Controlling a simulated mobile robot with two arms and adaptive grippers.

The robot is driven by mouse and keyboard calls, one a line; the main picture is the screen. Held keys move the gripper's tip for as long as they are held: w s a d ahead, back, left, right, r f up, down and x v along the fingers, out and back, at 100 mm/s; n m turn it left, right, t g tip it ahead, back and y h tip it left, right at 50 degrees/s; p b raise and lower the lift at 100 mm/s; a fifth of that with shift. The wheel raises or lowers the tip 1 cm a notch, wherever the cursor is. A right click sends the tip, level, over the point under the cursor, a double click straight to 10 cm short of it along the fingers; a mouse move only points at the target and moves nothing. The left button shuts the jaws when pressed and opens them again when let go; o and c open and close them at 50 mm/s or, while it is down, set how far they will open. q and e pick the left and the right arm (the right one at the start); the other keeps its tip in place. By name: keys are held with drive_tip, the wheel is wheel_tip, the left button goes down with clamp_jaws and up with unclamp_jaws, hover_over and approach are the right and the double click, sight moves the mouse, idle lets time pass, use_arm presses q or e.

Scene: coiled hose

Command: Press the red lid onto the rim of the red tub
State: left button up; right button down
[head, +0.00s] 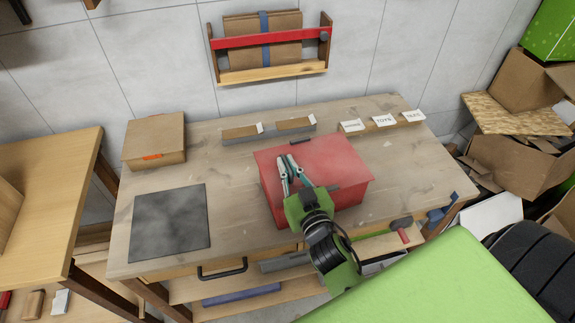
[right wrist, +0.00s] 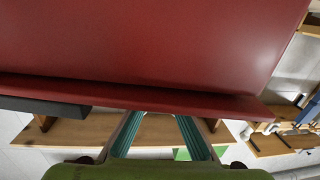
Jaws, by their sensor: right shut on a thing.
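The red lid (head: 330,160) lies over the red tub (head: 350,195), which stands on the wooden workbench right of its middle. Only part of the tub's walls shows below the lid, and I cannot tell whether the lid sits fully down on the rim. My right gripper (head: 289,168) reaches over the lid from the front and is shut on it. In the right wrist view the lid (right wrist: 160,50) fills the upper part, and the gripper's teal fingers (right wrist: 165,118) meet its lipped edge; the fingertips are hidden there. My left gripper is not in view.
A dark square mat (head: 170,223) lies on the workbench (head: 230,180) at left, with a cardboard box (head: 155,140) behind it. Labelled holders (head: 383,121) line the back edge. A hammer (head: 401,228) lies near the front right. Open cardboard boxes (head: 507,158) crowd the right side.

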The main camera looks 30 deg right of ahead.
drive_tip(key=shift+f+b, duration=0.35)
drive_tip(key=shift+f, duration=0.15)
drive_tip(key=shift+s+f, duration=0.15)
drive_tip(key=shift+f, duration=0.1)
idle(1.1)
drive_tip(key=c, duration=2)
unclamp_jaws()
drive_tip(key=shift+c, duration=0.2)
drive_tip(key=shift+r, duration=0.15)
drive_tip(key=shift+r, duration=0.2)
wheel_tip(320, 180, up, 10)
drive_tip(key=shift+f, duration=0.2)
